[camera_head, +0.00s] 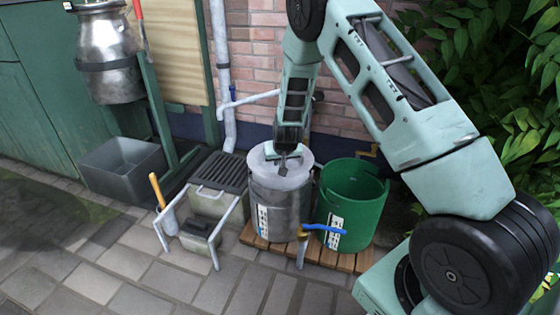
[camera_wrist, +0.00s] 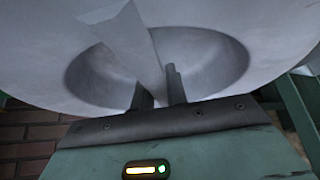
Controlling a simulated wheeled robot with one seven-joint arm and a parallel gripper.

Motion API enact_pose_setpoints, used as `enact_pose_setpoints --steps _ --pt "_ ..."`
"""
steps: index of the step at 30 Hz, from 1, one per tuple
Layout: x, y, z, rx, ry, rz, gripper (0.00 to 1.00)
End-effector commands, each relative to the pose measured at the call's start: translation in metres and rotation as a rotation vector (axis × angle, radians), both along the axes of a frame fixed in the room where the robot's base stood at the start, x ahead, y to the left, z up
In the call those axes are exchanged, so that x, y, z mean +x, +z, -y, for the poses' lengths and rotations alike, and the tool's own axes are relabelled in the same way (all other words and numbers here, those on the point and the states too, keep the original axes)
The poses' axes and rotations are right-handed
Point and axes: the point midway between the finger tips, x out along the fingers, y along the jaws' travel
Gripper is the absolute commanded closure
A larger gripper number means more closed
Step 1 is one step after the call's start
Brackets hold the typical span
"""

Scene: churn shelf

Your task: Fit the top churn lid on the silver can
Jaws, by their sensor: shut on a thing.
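The silver can (camera_head: 280,212) stands on a wooden slatted pallet beside a green bucket. A pale grey round lid (camera_head: 297,172) is over the can's mouth. My gripper (camera_head: 283,158) is above the lid, pointing down. In the wrist view, my gripper (camera_wrist: 160,88) is shut on the lid's upright handle (camera_wrist: 128,40), inside the lid's dished middle (camera_wrist: 215,62). The lid's broad rim (camera_wrist: 40,60) fills much of that view. I cannot tell whether the lid rests fully on the can or hangs slightly above it.
A green bucket (camera_head: 346,212) stands close on the can's right. A blue-handled tap (camera_head: 322,228) is in front. A grated box (camera_head: 218,178) and grey bin (camera_head: 122,168) are to the left. A metal churn (camera_head: 108,55) is at upper left. A brick wall (camera_head: 255,60) stands behind.

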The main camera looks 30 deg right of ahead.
Motion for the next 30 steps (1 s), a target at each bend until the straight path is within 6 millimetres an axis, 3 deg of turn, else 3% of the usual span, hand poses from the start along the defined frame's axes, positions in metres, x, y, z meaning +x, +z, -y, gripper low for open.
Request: enact_pose_setpoints --steps 30 --pt "0.001 -0.017 0.0 -0.002 0.0 0.004 1.0"
